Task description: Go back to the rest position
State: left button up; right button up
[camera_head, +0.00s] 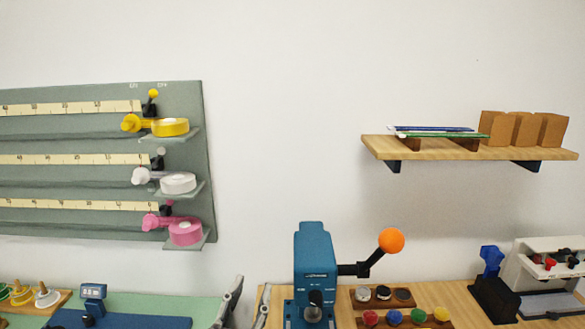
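My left gripper (253,284) shows at the bottom edge, left of the blue press. The rest of my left arm is below the picture. My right gripper is not in view. The task names no object.
A blue press (315,262) with an orange-knobbed lever stands on the wooden counter (460,298). Beside it are sample trays (406,319) and a black stand (492,295). A green tape board (100,225) and a wooden shelf (430,150) hang on the wall. The middle wall space is clear.

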pick_arm(q)
jog(key=s+a+f+n+g+y, duration=0.35)
jog(key=a+f, duration=0.35)
jog(key=f, duration=0.4)
jog(key=s+a+f+g, duration=0.3)
jog(key=s+f+g, duration=0.3)
jog(key=s+f, duration=0.4)
jog(key=s+a+f+g, duration=0.3)
jog(key=s+f+g, duration=0.45)
jog(key=s, duration=0.45)
notch_tip(320, 180, down, 28)
jog(key=s, duration=0.3)
jog(key=s+a+f+g+b, duration=0.1)
jog(key=s+a+f, duration=0.1)
jog(key=s+f, duration=1.3)
jog(key=shift+s+a+m+y, duration=0.3)
jog(key=shift+a+m+y, duration=0.05)
jog(key=shift+a+y, duration=0.1)
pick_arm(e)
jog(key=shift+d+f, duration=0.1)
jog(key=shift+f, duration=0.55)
pick_arm(q)
jog(key=shift+r, duration=0.1)
